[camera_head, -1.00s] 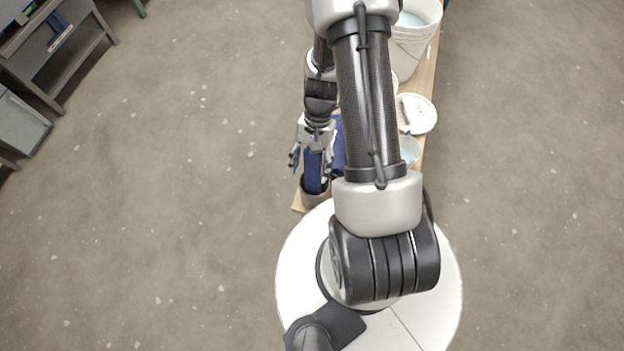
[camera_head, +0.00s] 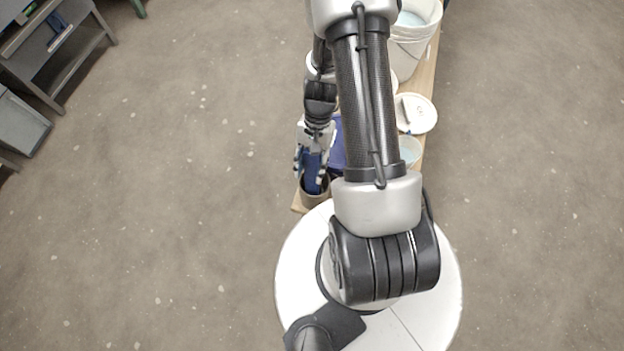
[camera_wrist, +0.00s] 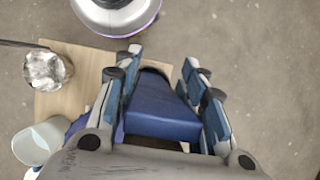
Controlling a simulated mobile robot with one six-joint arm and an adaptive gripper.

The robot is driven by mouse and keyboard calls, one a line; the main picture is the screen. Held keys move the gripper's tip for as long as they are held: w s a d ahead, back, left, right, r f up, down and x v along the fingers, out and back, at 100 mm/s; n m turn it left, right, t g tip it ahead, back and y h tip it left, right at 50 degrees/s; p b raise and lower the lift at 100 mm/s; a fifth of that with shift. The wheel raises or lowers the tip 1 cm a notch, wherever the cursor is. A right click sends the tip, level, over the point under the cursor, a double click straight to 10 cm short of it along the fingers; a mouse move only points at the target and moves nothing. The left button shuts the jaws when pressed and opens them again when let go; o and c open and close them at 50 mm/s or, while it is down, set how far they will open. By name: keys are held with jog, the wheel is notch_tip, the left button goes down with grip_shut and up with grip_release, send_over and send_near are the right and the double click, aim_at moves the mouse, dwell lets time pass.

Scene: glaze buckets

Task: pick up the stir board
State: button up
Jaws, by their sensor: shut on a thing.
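The gripper's blue-padded fingers also show in the wrist view (camera_wrist: 160,75).
The wooden shelf (camera_head: 427,85) runs away from me, partly hidden by my arm. On it are a white bucket (camera_head: 408,55), a round pale lid (camera_head: 418,113) and a small light pot (camera_head: 409,150). Another dark blue thing (camera_head: 338,150) is beside the gripper. A silvery pot (camera_wrist: 47,70) is at left.

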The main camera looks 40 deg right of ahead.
jog(key=shift+c, duration=0.9)
jog(key=shift+r, duration=0.1)
